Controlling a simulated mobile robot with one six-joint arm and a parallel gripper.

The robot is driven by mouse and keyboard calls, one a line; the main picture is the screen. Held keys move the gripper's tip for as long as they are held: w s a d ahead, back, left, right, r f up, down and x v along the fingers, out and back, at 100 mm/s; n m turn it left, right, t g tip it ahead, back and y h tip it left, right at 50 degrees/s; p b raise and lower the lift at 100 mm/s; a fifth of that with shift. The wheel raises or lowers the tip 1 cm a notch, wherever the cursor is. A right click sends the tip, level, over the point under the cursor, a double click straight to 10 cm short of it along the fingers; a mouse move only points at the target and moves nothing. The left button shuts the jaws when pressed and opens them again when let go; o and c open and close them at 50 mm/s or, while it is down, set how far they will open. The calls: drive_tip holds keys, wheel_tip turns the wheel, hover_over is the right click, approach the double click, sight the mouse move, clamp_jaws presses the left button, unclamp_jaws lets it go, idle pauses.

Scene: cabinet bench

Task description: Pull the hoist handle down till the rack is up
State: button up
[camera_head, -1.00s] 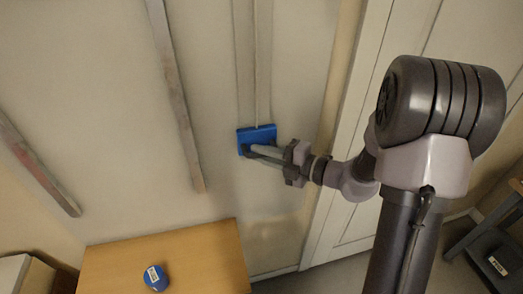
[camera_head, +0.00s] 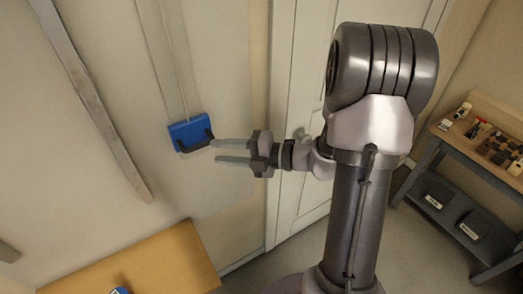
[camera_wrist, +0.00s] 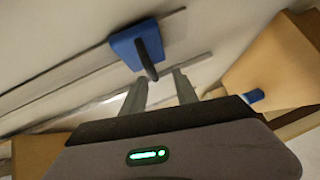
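The hoist handle is a dark bar (camera_wrist: 149,62) on a blue block (camera_head: 187,131) at the lower end of a pale vertical track on the wall. The block also shows at the top of the wrist view (camera_wrist: 124,44). My gripper (camera_head: 213,151) is to the right of the block, with its two fingers apart and nothing between them. In the wrist view the handle lies just beyond the fingertips (camera_wrist: 156,79). The upper finger's tip is close to the handle in the head view; I cannot tell whether they touch. I cannot make out the rack.
A wooden table (camera_head: 155,262) stands below, with a blue item (camera_head: 121,290) at its edge. A long grey bar (camera_head: 95,100) runs down the wall at left. A white door (camera_head: 310,100) is behind my arm. A workbench (camera_head: 466,160) with small objects stands at right.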

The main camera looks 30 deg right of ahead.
drive_tip(key=p+v, duration=0.1)
drive_tip(key=v, duration=0.9)
drive_tip(key=shift+s+d, duration=0.25)
drive_tip(key=shift+r, duration=0.1)
